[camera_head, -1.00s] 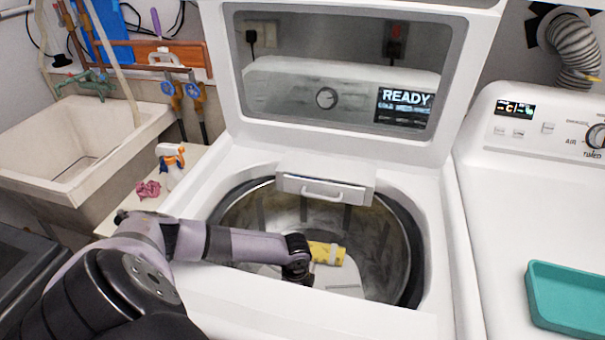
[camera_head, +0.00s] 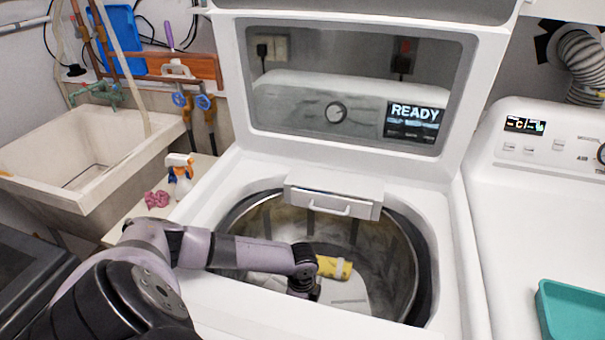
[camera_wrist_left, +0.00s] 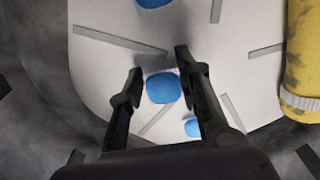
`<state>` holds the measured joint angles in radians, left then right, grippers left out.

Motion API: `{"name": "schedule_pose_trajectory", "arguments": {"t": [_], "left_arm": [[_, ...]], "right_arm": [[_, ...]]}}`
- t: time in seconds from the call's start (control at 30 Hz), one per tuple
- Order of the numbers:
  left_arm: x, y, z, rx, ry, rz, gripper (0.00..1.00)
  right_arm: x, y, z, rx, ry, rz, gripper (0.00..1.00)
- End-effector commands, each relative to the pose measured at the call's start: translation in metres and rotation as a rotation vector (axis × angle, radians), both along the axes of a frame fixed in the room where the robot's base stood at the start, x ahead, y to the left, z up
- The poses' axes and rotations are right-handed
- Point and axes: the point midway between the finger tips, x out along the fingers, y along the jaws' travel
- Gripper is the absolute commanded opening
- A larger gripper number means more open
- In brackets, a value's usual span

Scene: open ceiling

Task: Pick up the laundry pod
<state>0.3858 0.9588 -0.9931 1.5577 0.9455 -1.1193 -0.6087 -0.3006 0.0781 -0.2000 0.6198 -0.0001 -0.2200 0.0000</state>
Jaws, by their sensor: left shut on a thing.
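A blue laundry pod (camera_wrist_left: 163,88) shows in the left wrist view, between the two fingers of my left gripper (camera_wrist_left: 160,75). The fingers are shut on it. Two more blue pods show there: one at the top edge (camera_wrist_left: 152,3) and a smaller-looking one lower right (camera_wrist_left: 192,127), beside the right finger. In the head view my left gripper (camera_head: 303,284) reaches down into the washer drum (camera_head: 385,270), and the pods are hidden from sight. My right gripper is not in view.
A yellow roll-like item (camera_head: 335,267) lies in the drum just right of my gripper. The washer lid (camera_head: 355,152) stands open. A teal tray (camera_head: 575,310) sits on the dryer at right. A sink (camera_head: 80,150) and spray bottle (camera_head: 180,178) are at left.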

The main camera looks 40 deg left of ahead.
Motion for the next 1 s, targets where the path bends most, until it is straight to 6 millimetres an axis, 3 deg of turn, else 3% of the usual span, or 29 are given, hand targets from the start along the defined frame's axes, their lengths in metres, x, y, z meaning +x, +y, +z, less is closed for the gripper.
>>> {"name": "schedule_pose_trajectory", "arguments": {"t": [0.4,0.6,0.8,1.0], "left_arm": [[0.001,0.001,0.11,0.002,-0.005,-0.002,0.15],[0.001,0.001,0.155,0.002,-0.004,0.0,0.15],[0.001,0.0,0.179,0.0,-0.002,0.0,0.15],[0.0,0.0,0.186,0.0,0.0,0.0,0.15]], "right_arm": [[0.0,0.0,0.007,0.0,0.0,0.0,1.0],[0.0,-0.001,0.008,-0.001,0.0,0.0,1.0],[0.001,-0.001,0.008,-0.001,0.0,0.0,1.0],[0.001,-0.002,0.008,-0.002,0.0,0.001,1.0]]}}
